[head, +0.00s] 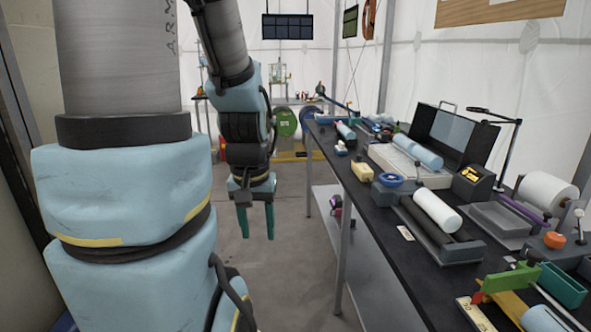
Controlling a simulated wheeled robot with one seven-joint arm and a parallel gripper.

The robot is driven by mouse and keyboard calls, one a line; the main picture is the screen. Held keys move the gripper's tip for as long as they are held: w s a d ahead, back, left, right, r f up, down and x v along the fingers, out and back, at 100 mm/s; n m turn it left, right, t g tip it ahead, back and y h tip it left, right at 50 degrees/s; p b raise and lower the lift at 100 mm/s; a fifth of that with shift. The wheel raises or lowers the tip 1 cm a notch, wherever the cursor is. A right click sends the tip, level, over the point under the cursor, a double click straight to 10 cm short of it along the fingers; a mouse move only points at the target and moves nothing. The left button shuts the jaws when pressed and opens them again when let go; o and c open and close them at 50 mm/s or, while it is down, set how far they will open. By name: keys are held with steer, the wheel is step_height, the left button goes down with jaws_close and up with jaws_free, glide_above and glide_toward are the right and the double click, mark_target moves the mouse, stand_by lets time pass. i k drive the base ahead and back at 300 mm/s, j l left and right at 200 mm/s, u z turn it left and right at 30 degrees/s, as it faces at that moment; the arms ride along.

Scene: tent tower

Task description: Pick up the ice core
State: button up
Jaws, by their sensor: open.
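A white cylinder (437,210), which may be the ice core, lies on a dark cradle (448,246) on the long black bench. Pale blue cylinders (418,152) lie farther back on a light tray, and I cannot tell for sure which one is the ice core. My gripper (257,222) hangs pointing down over the aisle, left of the bench. Its two teal fingers are apart with nothing between them. It is well away from all the cylinders.
The black bench (385,237) runs along the right. An open black case (452,133), a lamp (510,150), a white roll (547,191), a grey tray (494,224) and a green bin (562,284) crowd it. The aisle floor (285,280) is clear.

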mark_target(348, 134)
steer(key=i, duration=1.95)
